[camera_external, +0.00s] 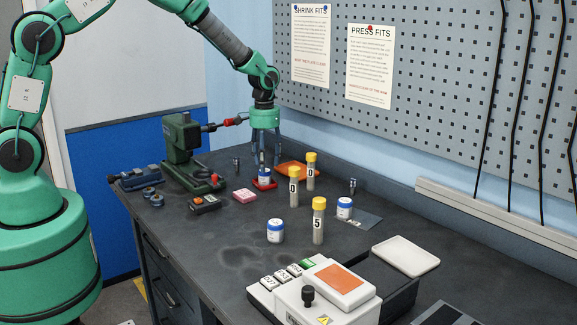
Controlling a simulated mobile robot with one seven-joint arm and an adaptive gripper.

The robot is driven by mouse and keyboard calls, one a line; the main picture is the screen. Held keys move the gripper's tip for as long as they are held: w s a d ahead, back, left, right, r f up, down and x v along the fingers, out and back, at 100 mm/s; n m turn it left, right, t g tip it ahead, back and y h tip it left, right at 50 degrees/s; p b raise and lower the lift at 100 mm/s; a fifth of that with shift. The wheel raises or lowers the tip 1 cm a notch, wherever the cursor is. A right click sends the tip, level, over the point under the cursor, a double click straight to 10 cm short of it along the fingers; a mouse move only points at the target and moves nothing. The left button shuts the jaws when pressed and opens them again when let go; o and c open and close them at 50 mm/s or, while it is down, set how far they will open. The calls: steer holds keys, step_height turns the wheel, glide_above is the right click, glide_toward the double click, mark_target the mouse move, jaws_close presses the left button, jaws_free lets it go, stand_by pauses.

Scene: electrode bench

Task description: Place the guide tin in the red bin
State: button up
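Three white tins with blue lids are in view, and their labels are too small to tell which is the guide tin. One tin (264,175) stands upright in or on a small red holder (265,186), which looks like the red bin. A second tin (275,231) stands on the bench nearer the camera. A third tin (344,208) stands to the right beside a grey plate. My gripper (264,160) points down directly above the tin at the red holder. Its fingers look apart, with the tin's lid just below them; whether they touch it cannot be told.
Yellow-capped vials (318,222) stand mid-bench, close to the tins. An orange tray (297,169) lies behind the red holder. A green press (184,150) stands left of my gripper. A white device (325,293) and a white tray (405,255) are at the front right.

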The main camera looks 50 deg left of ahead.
step_height(320, 180, up, 7)
steer(key=shift+r+p, duration=0.15)
steer(key=shift+p, duration=0.15)
stand_by(0.6)
steer(key=s+a+r+m+t, duration=0.1)
steer(key=s+r, duration=0.9)
steer(key=r, duration=0.2)
steer(key=s+a+r+t, duration=0.1)
steer(key=s+r+t, duration=0.1)
steer(key=s+r, duration=0.9)
steer(key=s+r+m+t, duration=0.1)
steer(key=s+r, duration=0.1)
steer(key=s, duration=0.9)
steer(key=s+a+r+t, duration=0.1)
steer(key=s+r, duration=0.1)
steer(key=s, duration=1)
steer(key=shift+r+m+t, duration=0.3)
steer(key=shift+r+m, duration=0.1)
